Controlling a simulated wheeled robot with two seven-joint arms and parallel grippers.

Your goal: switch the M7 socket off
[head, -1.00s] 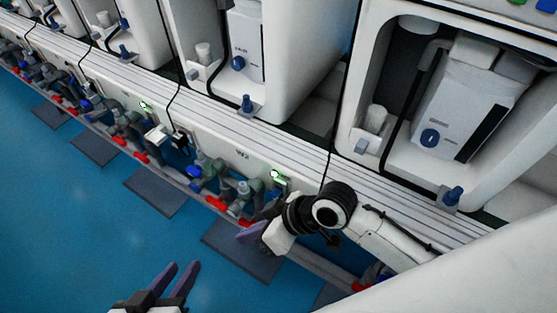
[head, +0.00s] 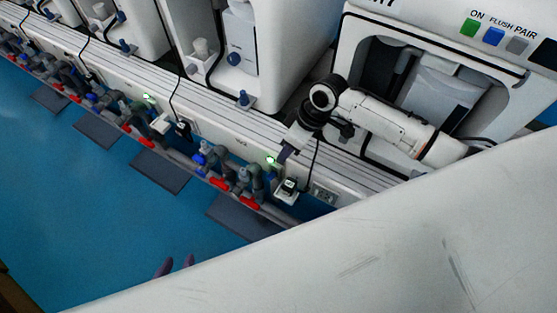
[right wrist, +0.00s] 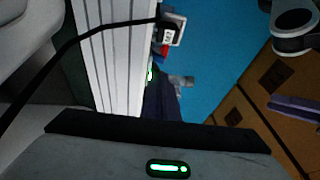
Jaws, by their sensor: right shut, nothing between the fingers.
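A white socket with a dark plug (head: 288,187) sits on the front of the white bench wall, with a black cable rising from it. It also shows in the right wrist view (right wrist: 172,30). I cannot read an M7 label, and its switch position is too small to tell. My right gripper (head: 285,154) is shut and empty, above and just left of that socket, near a green light (head: 270,160). Its dark purple fingers (right wrist: 164,104) show in the right wrist view.
Another outlet plate (head: 324,195) is right of the plug. A second plug and socket (head: 183,128) is further left. Pipes with red valve handles (head: 219,183) run below the wall. White toilet test stations (head: 440,85) stand behind the ledge. The blue floor (head: 90,210) is clear at left.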

